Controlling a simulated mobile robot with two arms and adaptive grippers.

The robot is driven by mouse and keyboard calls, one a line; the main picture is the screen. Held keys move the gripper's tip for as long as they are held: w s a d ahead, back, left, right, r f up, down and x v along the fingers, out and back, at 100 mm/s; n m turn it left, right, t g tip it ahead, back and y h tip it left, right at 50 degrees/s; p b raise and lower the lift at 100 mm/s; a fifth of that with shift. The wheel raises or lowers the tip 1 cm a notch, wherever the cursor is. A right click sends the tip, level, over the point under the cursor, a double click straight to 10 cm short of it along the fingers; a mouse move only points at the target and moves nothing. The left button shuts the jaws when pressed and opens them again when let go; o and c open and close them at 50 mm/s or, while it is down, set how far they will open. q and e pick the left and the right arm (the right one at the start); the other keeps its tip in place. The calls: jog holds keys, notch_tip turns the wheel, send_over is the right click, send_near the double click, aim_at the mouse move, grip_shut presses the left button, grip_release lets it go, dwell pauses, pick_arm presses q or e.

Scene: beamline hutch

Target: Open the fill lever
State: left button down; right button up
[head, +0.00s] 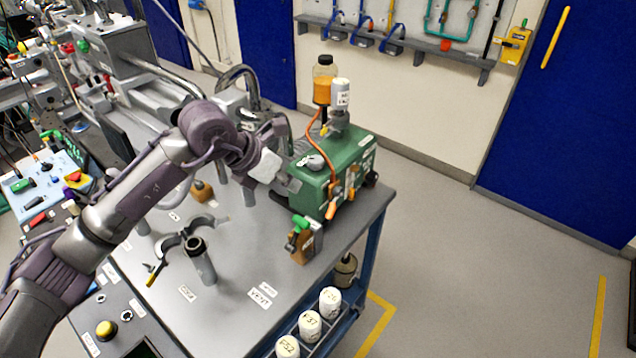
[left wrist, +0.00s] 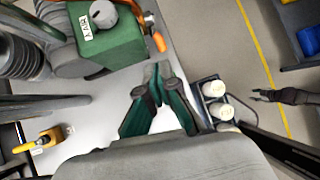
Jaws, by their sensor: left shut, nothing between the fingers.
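A green box unit (head: 340,172) stands at the far right of the grey bench, with orange handles (head: 331,211) on its near side. One orange handle also shows in the left wrist view (left wrist: 159,42). No readable label tells which is the fill lever. My left gripper (head: 292,184) is beside the left side of the green box. In the left wrist view its fingers (left wrist: 158,70) are together and empty, apart from the orange handle. A dark gripper-like shape (left wrist: 270,96) at the right of that view may be my right gripper; its jaws are unclear.
An orange-filled bottle (head: 323,82) and a white-labelled cylinder (head: 341,92) rise behind the box. A brown block with a green handle (head: 305,243) stands in front. Open floor (head: 480,270) lies to the right.

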aim_at(328, 212)
pick_arm(q)
jog(key=p+x, duration=0.4)
jog(key=x, duration=0.8)
jog(key=shift+w+d+f, duration=0.1)
jog(key=shift+d+f, duration=0.05)
jog(key=shift+d, duration=0.05)
jog(key=shift+p+x, duration=0.4)
jog(key=shift+x, duration=0.45)
jog(key=shift+a, duration=0.1)
jog(key=shift+f+b, duration=0.25)
jog(key=shift+b, duration=0.15)
jog(key=f+t+h+b, duration=0.1)
jog(key=b, duration=0.3)
jog(key=shift+f+b, duration=0.35)
jog(key=shift+b, duration=0.05)
jog(key=shift+w, duration=0.1)
